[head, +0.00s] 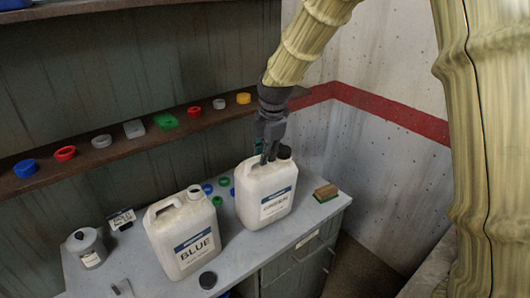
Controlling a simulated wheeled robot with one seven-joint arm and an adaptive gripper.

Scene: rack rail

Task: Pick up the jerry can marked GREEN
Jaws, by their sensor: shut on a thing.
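The jerry can marked GREEN (266,194) is a white can with a dark-blue label and a dark cap. It stands near the right part of the grey bench top, and looks upright. My gripper (268,156) reaches down from above and is shut on the handle at its top. The fingers partly hide the handle. Whether the can's base touches the bench, I cannot tell. A second white can marked BLUE (184,236) stands to its left, apart from it.
The bench (130,262) also holds a grey canister (88,248), a black cap (207,280), blue and green caps between the cans, and a brush (325,192) at right. A shelf (130,148) with several coloured rings runs behind. A wall with a red stripe (390,110) stands at right.

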